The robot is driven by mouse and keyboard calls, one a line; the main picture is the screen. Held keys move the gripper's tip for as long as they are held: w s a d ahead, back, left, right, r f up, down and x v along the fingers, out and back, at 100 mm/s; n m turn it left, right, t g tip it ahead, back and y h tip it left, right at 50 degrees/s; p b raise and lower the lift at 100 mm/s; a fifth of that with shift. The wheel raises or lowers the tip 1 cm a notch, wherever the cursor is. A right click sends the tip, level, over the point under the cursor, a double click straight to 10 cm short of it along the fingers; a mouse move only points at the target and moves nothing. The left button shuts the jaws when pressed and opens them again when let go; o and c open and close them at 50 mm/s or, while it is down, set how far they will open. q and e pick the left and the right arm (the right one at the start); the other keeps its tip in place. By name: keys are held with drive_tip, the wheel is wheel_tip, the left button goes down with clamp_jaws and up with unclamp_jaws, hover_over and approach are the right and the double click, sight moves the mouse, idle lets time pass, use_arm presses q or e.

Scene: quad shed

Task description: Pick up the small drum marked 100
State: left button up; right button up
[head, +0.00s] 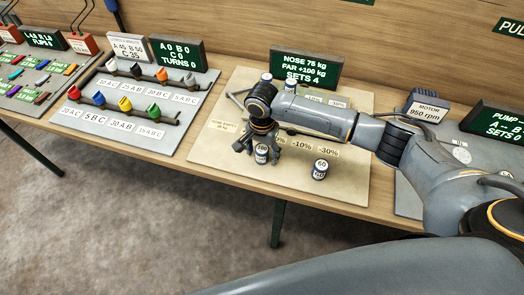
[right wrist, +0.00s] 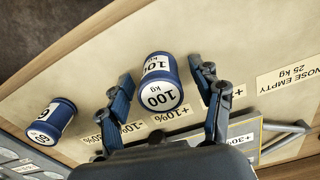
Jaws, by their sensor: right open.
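The small drum marked 100, white with blue ends, shows in the right wrist view (right wrist: 158,66) and in the head view (head: 261,156). It stands on the beige board (head: 350,185) near its front edge. My right gripper (head: 255,147) is open and points down over it. In the right wrist view its fingers (right wrist: 162,82) are spread on either side of the drum, with gaps visible on both sides. My left gripper is in neither view.
A similar drum marked 60 (head: 320,169) stands to the right on the same board. A peg panel (head: 130,105) lies to the left.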

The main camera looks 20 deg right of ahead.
drive_tip(key=shift+f, duration=0.35)
drive_tip(key=c, duration=1.3)
drive_tip(key=shift+r, duration=0.1)
